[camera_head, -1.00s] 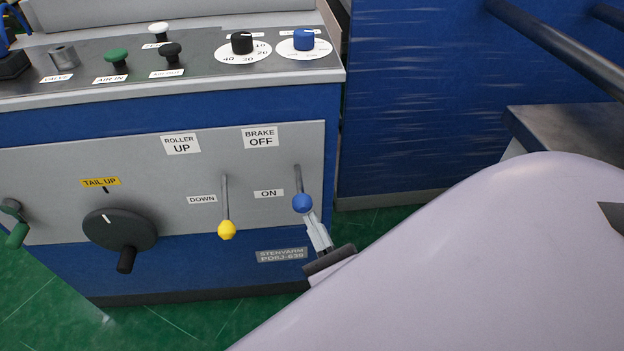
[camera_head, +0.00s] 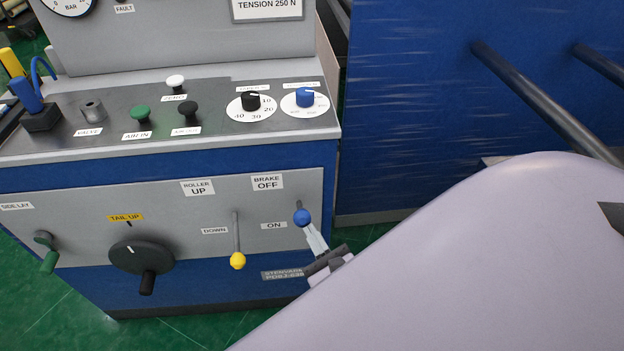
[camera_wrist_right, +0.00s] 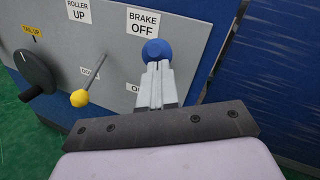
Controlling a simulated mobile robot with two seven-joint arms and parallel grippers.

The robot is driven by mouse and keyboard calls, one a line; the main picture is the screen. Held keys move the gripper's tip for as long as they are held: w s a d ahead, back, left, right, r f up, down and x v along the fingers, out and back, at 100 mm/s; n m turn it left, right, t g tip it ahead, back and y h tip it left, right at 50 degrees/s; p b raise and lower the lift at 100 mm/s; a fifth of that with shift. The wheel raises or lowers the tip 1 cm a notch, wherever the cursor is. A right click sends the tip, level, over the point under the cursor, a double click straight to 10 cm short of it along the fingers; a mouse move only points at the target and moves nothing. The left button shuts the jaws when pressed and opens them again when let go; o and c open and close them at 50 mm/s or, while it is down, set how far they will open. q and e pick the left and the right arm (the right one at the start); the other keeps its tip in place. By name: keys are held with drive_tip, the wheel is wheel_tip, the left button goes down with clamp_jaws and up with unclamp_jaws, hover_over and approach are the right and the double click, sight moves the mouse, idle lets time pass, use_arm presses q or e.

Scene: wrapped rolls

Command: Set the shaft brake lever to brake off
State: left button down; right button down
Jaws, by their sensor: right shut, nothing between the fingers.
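The shaft brake lever with its blue ball knob (camera_head: 302,217) is at the right end of the grey front panel. The knob is slightly above the height of the ON label (camera_head: 274,225) and below the BRAKE OFF label (camera_head: 267,182); its short visible stem shows above the knob. My right gripper (camera_head: 317,240) is shut and empty, its fingertips against the underside of the knob, as far as I can tell. In the right wrist view the blue knob (camera_wrist_right: 156,51) sits right at the fingertips (camera_wrist_right: 157,72), covering part of the panel. My left gripper is not in view.
Left of the brake lever is the roller lever with a yellow knob (camera_head: 238,261), pointing down. Farther left are a black tail crank (camera_head: 140,258) and a green handle (camera_head: 48,262). Knobs stand on the console top (camera_head: 220,133). Dark bars (camera_head: 550,105) project at the right.

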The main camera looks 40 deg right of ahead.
drive_tip(key=shift+r, duration=0.25)
idle(0.4)
drive_tip(key=b+v, duration=0.1)
drive_tip(key=v, duration=0.6)
idle(0.6)
